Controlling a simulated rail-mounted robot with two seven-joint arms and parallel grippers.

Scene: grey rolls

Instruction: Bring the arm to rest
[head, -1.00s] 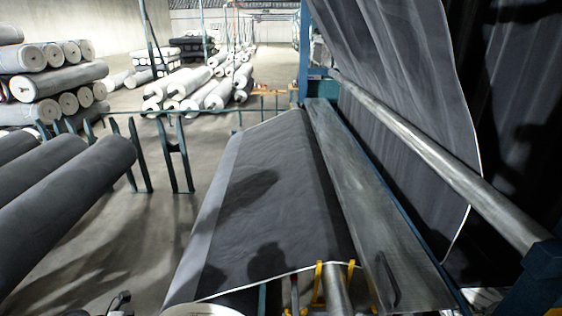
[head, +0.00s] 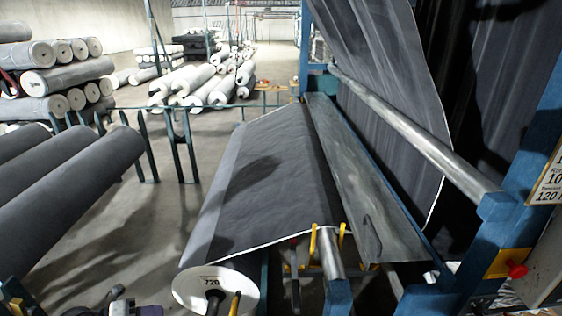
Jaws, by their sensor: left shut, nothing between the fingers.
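My left gripper (head: 112,298) shows only in part at the bottom left edge of the head view. It is dark and small in the picture, over the bare floor, shut and empty. It is apart from the grey rolls beside it. Most of my left arm is out of the frame. My right gripper is not in view.
Dark grey rolls (head: 70,205) lie at left. A blue machine frame (head: 530,190) with a red button (head: 516,270) stands at right. Floor (head: 130,240) between is clear.

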